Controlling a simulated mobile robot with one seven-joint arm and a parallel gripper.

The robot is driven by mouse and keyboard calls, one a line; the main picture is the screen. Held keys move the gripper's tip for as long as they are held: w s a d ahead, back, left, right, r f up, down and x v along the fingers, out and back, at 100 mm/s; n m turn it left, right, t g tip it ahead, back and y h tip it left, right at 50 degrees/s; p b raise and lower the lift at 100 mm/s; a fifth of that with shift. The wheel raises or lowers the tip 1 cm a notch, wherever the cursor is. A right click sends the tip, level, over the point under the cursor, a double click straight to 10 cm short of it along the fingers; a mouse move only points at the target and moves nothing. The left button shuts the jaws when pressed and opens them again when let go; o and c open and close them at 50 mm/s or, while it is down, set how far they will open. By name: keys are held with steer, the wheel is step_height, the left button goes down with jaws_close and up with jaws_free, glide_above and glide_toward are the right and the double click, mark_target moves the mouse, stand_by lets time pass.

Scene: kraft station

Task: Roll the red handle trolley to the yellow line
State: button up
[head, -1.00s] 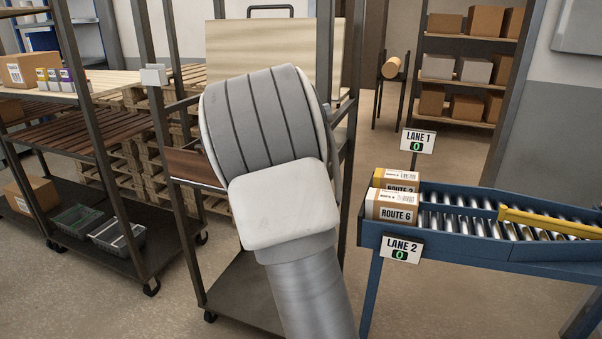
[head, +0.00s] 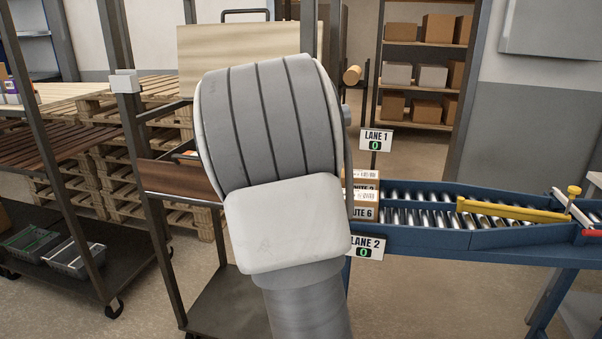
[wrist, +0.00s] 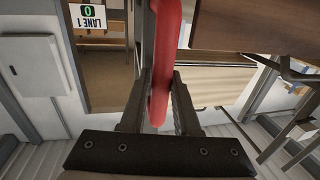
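The dark-framed trolley (head: 177,265) stands just ahead in the head view, with a brown wooden shelf and a low dark deck. My arm covers its middle and right side. The red handle (wrist: 160,75) shows upright in the wrist view. My gripper (wrist: 159,105) has one finger on each side of it, close against it, and looks shut on it. The handle and gripper are hidden behind my arm in the head view. No yellow line on the floor is visible.
A blue roller conveyor (head: 440,240) with a yellow bar (head: 510,210) and a Route 6 box (head: 365,212) stands close at the right. Another dark rack (head: 75,265) stands at the left. Wooden pallets (head: 95,165) are stacked behind. Bare floor shows between pallets and conveyor.

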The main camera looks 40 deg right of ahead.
steer(key=o, duration=0.4)
steer(key=shift+s+d, duration=0.2)
steer(key=b+v, duration=1)
steer(key=v, duration=0.7)
steer(key=shift+a, duration=0.2)
steer(key=shift+s, duration=0.1)
